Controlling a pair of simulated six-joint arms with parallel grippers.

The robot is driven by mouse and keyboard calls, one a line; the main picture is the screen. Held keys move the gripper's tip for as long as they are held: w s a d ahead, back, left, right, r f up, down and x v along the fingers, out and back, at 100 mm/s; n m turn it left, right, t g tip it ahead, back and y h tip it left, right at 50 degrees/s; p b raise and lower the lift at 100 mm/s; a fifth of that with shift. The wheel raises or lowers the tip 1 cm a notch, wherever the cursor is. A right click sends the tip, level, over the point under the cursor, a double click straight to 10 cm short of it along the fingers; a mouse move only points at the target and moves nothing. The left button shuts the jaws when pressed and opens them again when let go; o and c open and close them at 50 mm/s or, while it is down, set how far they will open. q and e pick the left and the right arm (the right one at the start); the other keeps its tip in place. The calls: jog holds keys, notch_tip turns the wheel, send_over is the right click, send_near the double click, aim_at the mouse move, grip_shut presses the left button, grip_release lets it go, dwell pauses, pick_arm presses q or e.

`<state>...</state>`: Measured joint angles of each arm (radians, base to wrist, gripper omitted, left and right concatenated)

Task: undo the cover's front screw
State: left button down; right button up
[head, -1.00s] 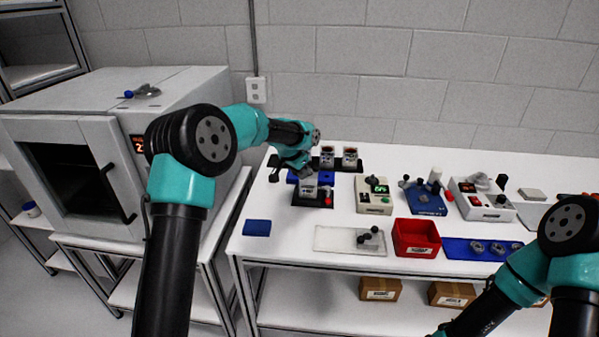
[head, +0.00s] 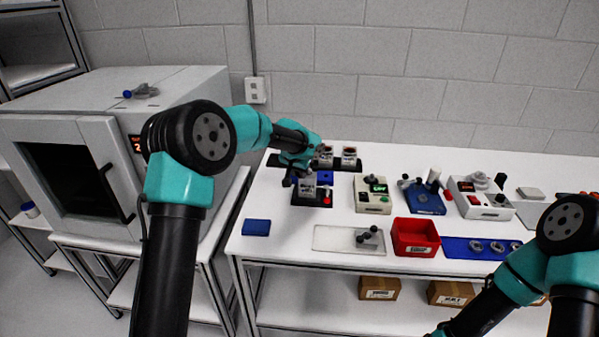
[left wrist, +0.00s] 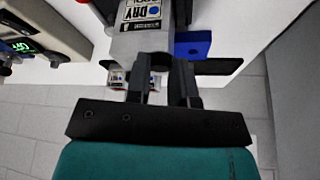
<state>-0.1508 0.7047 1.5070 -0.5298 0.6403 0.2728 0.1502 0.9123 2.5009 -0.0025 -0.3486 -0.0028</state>
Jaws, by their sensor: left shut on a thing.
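The servo unit (head: 308,188) is a pale grey block with a printed label, standing upright in a dark fixture with a red button, at the left of the bench. In the left wrist view its grey side (left wrist: 142,42) shows with a "DRY" label. My left gripper (head: 293,180) is at the unit's left side. In the left wrist view its fingers (left wrist: 160,75) are at the grey block, closed about a small dark round piece (left wrist: 155,62), which looks like the cover's front screw; the fingers partly hide it. My right gripper is out of view; only its arm shows.
A blue block (head: 256,228) lies at the front left. A clear tray (head: 335,238), a red bin (head: 415,237) and a blue mat (head: 456,247) line the front edge. A cream instrument box (head: 372,196) stands right of the fixture. Two similar units stand behind.

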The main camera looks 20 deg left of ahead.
pick_arm(q)
jog(key=c, duration=1)
grip_release()
jog(key=shift+o, duration=0.2)
jog(key=v, duration=1.7)
jog(key=shift+r, duration=0.25)
